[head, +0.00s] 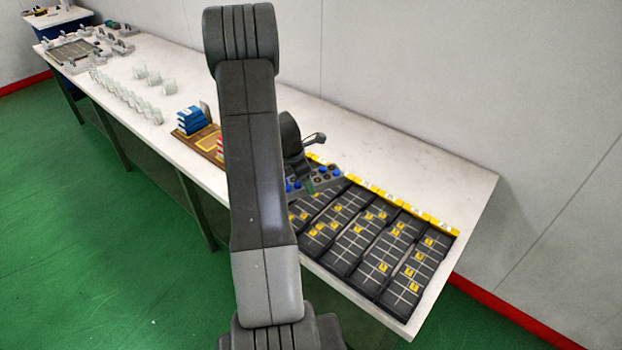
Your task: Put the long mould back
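My gripper (309,187) is partly hidden behind my arm and points down over the middle of the table. Its fingertips are too small and covered to show whether they are open or shut. Just below it is a grey piece with blue and dark round spots (325,180); I cannot tell whether the gripper touches it. I cannot pick out the long mould for certain. Several dark gridded trays (372,245) lie side by side at the table's right end, with small yellow pieces on them.
The long white table (410,150) stands along a wall. Blue boxes (192,120) and a brown board (205,143) sit left of my arm. Several clear cups (120,95) and grey fixtures (75,50) stand farther left. Table between wall and trays is clear.

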